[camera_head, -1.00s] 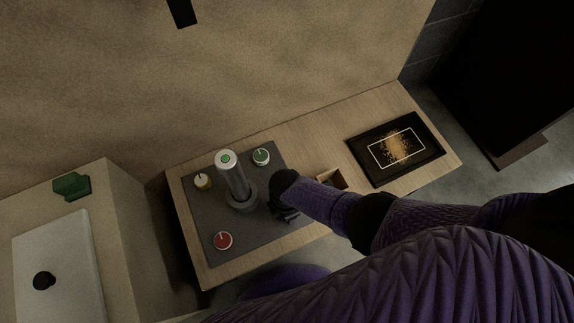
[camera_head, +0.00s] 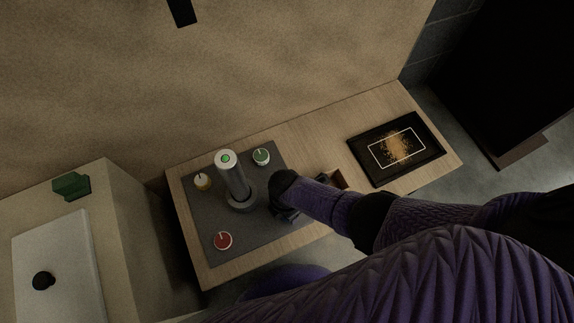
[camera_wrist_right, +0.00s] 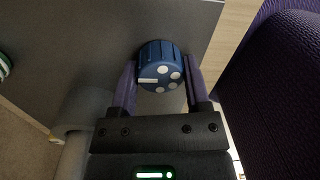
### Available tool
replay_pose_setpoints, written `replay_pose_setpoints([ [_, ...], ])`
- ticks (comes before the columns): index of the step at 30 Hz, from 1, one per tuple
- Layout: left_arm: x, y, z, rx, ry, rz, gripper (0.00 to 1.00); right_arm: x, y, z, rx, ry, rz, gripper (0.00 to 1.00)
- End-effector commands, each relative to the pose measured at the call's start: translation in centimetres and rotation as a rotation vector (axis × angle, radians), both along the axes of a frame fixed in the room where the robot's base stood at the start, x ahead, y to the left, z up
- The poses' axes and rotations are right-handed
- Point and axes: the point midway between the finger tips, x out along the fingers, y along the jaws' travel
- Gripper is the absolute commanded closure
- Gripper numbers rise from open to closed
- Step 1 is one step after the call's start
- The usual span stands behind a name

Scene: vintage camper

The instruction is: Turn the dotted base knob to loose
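The dotted knob (camera_wrist_right: 159,72) is blue with a ribbed rim, several white dots and a white bar that points left in the right wrist view. My right gripper (camera_wrist_right: 161,78) has one finger on each side of it, very close to its rim. Whether both fingers press on it I cannot tell. In the head view my right gripper (camera_head: 284,212) is over the right side of a dark grey mat (camera_head: 205,225), and the knob is hidden beneath my arm and hand. A grey metal cylinder (camera_head: 235,180) with a green-marked top stands left of the hand. My left gripper is not in view.
A green knob (camera_head: 261,157), a yellowish knob (camera_head: 203,182) and a red knob (camera_head: 223,240) sit around the cylinder. A black framed tray (camera_head: 360,172) lies at right. The counter's back strip is clear.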

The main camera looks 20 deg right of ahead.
Motion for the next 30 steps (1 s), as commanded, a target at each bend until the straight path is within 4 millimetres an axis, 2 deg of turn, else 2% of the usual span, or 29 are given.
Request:
replay_pose_setpoints([
  [1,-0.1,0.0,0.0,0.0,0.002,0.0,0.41,-0.1,-0.1,-0.1,-0.003,0.003,0.0,0.3],
  [4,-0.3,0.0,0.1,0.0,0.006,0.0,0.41,-0.1,-0.1,-0.1,-0.002,0.003,0.0,0.08],
  [5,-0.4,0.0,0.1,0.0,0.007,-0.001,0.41,-0.1,-0.1,-0.1,-0.002,0.003,0.0,0.05],
  [14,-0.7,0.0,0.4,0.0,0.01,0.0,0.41,0.0,0.0,0.2,0.0,0.0,-0.001,0.05],
  [17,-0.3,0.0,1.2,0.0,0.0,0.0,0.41,0.2,0.0,1.4,0.0,-0.004,-0.001,0.05],
  [27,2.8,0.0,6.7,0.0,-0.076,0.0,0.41,0.6,0.1,9.8,0.001,-0.008,-0.001,0.05],
  [30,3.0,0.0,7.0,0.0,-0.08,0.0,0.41,0.5,0.1,10.3,-0.001,-0.001,-0.001,0.05],
])
